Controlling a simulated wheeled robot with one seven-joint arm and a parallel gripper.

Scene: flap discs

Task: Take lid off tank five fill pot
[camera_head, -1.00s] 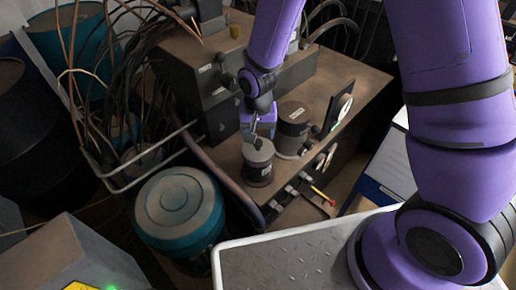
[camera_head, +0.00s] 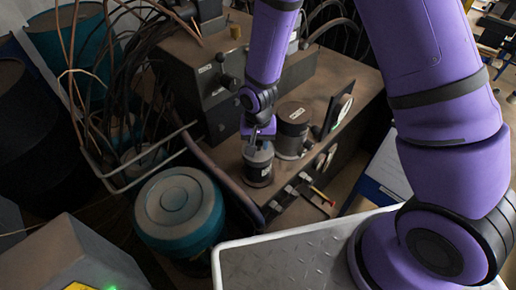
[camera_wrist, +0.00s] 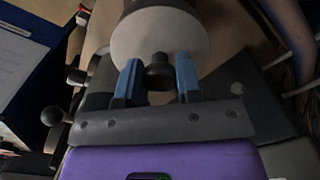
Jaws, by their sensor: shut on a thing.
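A small dark grey pot (camera_head: 258,172) with a pale label stands on the brown machine top, near its front edge; I cannot read the label. My gripper (camera_head: 259,143) is right above it and hides most of its top. In the wrist view, my gripper's blue fingers (camera_wrist: 158,80) are on either side of a black knob (camera_wrist: 158,70) and shut on it. The knob stands out from the round grey lid (camera_wrist: 160,38). I cannot tell any gap between lid and pot.
A larger dark pot (camera_head: 293,128) with a label stands close behind to the right. Small valves (camera_head: 290,192) line the front edge. A teal drum (camera_head: 180,212) stands at the left, with cables and a metal rail behind it. A grey textured tray (camera_head: 285,262) is in front.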

